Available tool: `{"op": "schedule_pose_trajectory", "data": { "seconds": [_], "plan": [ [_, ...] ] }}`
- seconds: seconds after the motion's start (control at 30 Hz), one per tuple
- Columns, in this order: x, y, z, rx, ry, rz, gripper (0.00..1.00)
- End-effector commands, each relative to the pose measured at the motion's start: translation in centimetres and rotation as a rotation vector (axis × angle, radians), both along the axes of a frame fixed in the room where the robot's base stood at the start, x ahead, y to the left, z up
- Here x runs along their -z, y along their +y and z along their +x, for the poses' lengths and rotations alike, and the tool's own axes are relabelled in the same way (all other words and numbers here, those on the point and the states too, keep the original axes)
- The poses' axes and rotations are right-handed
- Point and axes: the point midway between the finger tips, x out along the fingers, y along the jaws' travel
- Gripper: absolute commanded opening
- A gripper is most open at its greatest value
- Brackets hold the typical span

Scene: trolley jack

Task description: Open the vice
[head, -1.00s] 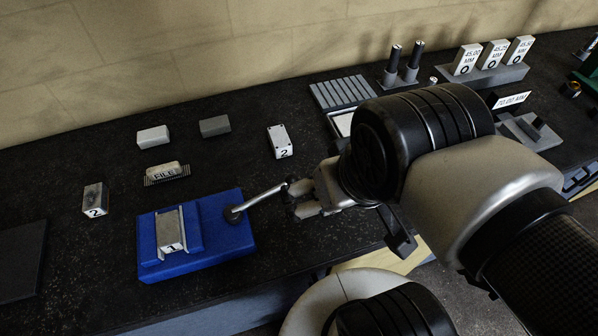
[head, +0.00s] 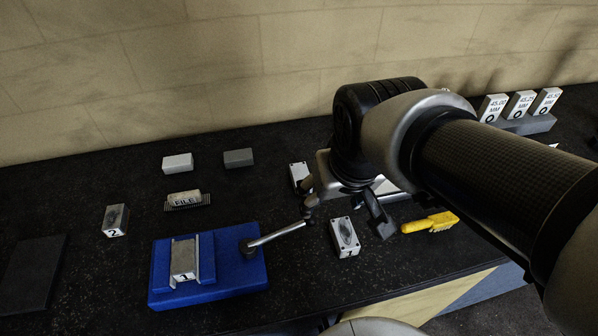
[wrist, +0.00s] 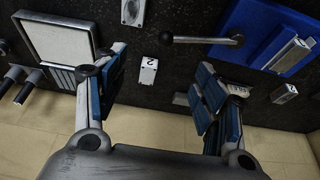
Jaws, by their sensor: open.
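The blue vice (head: 258,270) sits at the front left of the dark bench, with a block marked 1 (head: 184,262) between its jaws. Its metal handle (head: 276,236) points right and slightly back. My gripper (head: 309,204) is just behind the handle's free end in the head view, its fingers partly hidden by my arm. In the wrist view my gripper (wrist: 160,76) is open and empty, its fingers wide apart. The handle (wrist: 205,40) shows above the gap, with its ball end between the fingers' directions. The vice (wrist: 262,25) is at the upper right. I see no contact.
A loose block (head: 345,238) stands right of the handle, and a yellow brush (head: 430,222) lies farther right. A block marked 2 (wrist: 148,72) shows between my fingers in the wrist view. A file block (head: 185,199) and two plain blocks lie behind the vice.

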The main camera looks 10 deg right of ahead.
Motion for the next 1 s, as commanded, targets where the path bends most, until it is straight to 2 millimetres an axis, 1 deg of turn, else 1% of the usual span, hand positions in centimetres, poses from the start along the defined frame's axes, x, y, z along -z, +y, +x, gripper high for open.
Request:
{"op": "schedule_pose_trajectory", "data": {
  "seconds": [0.03, 0.1, 0.2, 0.3, 0.4, 0.5, 0.6, 0.9, 1.0],
  "plan": [
    [0.8, 0.1, 1.6, 0.000, 0.016, 0.000, 0.57],
    [1.6, 0.3, 3.7, 0.000, 0.025, -0.001, 0.53],
    [3.1, 0.5, 6.4, 0.003, 0.038, -0.001, 0.46],
    [4.5, 0.8, 8.7, 0.004, 0.045, 0.000, 0.39],
    [5.7, 1.0, 10.3, 0.004, 0.051, 0.000, 0.33],
    [6.5, 1.1, 11.2, 0.004, 0.055, 0.000, 0.26],
    [6.8, 1.1, 11.6, 0.004, 0.055, 0.000, 0.19],
    [6.9, 1.1, 11.7, 0.005, 0.054, 0.001, 0.00],
    [7.1, 1.1, 11.7, 0.005, 0.055, 0.001, 0.00]
  ]
}}
